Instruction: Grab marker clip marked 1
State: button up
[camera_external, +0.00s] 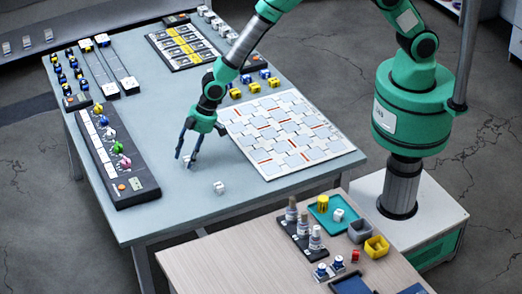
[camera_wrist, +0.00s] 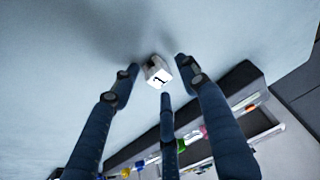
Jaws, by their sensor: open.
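In the wrist view a small white marker clip (camera_wrist: 159,74) with a black "1" on its face and a dark part on top rests on the table, between and just beyond my fingertips. My gripper (camera_wrist: 160,86) has its dark blue fingers spread around it, with no visible grip on it. In the external view my gripper (camera_external: 187,160) points down low over the grey-blue table, with a small whitish thing partly hidden between the fingers. A second white block (camera_external: 219,187) stands on the table to the right and nearer the front edge. I cannot tell its marking.
A long dark tray (camera_external: 117,157) with coloured knobs lies left of my gripper. A white tiled board (camera_external: 285,132) lies to the right. Yellow and blue blocks (camera_external: 255,86) stand behind. The table (camera_external: 180,210) is clear in front. A wooden side table (camera_external: 200,270) is nearer the camera.

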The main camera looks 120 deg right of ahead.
aim_at(187, 158)
jog(key=c, duration=0.8)
jog(key=shift+r, duration=0.1)
jog(key=shift+r, duration=0.5)
jog(key=v, duration=0.2)
jog(key=shift+r+p, duration=0.3)
jog(key=shift+p, duration=0.05)
jog(key=s+a, duration=0.1)
jog(key=s, duration=0.9)
jog(key=s+a+r, duration=0.1)
jog(key=s, duration=0.4)
jog(key=shift+a+r, duration=0.15)
jog(key=shift+a, duration=0.2)
